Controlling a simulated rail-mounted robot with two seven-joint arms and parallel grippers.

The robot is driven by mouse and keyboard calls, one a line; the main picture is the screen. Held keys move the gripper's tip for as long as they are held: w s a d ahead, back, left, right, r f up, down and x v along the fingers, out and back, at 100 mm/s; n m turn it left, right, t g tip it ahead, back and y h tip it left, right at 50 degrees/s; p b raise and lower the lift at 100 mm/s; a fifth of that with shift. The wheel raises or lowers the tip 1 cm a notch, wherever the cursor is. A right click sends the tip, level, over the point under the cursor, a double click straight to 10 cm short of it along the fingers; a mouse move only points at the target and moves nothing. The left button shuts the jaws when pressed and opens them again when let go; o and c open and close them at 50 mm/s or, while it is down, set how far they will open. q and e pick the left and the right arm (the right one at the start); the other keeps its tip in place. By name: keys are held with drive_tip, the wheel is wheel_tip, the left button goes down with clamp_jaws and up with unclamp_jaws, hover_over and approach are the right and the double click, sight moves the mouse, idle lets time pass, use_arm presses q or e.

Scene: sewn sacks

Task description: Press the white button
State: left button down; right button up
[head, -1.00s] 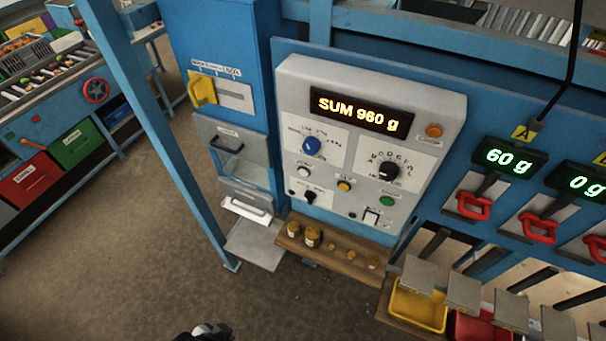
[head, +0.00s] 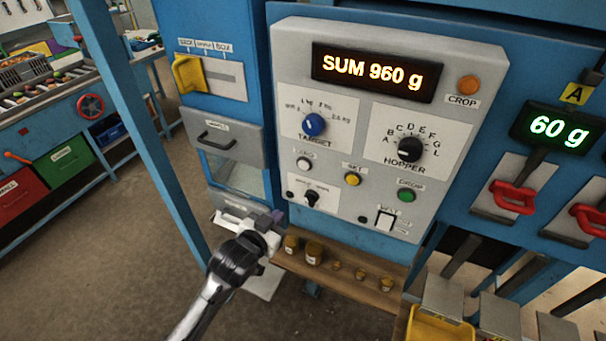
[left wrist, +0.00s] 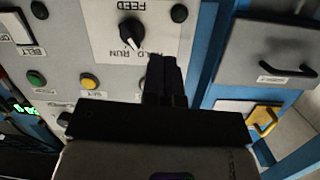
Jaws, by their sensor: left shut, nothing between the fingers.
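The white button (head: 304,163) is a small round knob on the grey control panel (head: 290,80), left of the yellow button (head: 352,179) and below the blue target dial (head: 314,124). My left gripper (head: 277,217) is shut and empty. In the head view it shows below and left of the white button, by the panel's lower left corner, apart from the button in the picture. In the left wrist view its dark fingers (left wrist: 165,80) point towards the panel beside the feed knob (left wrist: 130,32). My right gripper is not in view.
A green button (head: 407,195), the hopper dial (head: 410,149) and an orange button (head: 468,85) share the panel. The display (head: 375,73) reads SUM 960 g. Small brass-coloured weights stand on a wooden shelf (head: 345,288) below. A drawer (head: 222,140) is at left.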

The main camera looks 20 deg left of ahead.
sight(304, 165)
use_arm(q)
wheel_tip(304, 165, up, 10)
drive_tip(key=s+d+n+t+h, duration=0.1)
drive_tip(key=s+n+t+h, duration=0.1)
drive_tip(key=t+h, duration=0.6)
drive_tip(key=shift+d+f+t, duration=0.25)
drive_tip(key=shift+t, duration=0.55)
drive_tip(key=w+b, duration=0.4)
drive_tip(key=w, duration=0.4)
drive_tip(key=shift+w+d+b, duration=0.3)
drive_tip(key=shift+w+b, duration=0.05)
idle(0.7)
